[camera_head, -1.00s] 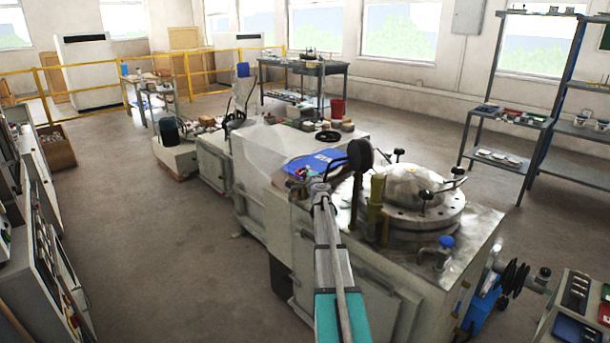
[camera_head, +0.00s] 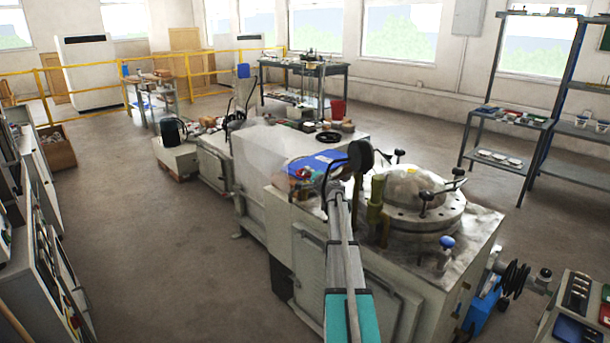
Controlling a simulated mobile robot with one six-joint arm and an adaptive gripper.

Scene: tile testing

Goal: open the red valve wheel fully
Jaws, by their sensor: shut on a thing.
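A small red part, seemingly the red valve wheel (camera_head: 303,173), shows by the blue panel on top of the long grey machine. It is small and partly hidden, so its angle cannot be told. My arm reaches up from the bottom of the picture to it. My gripper (camera_head: 318,180), dark and small at the far end of the arm, is at the wheel and shut on it. The fingertips and the exact grip are too small and covered to make out.
A round flanged lid (camera_head: 410,205) with clamp handles and an olive upright post (camera_head: 377,200) stand just right of my arm. A blue-capped valve (camera_head: 446,243) sits on the machine's front right. Open floor lies left of the machine.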

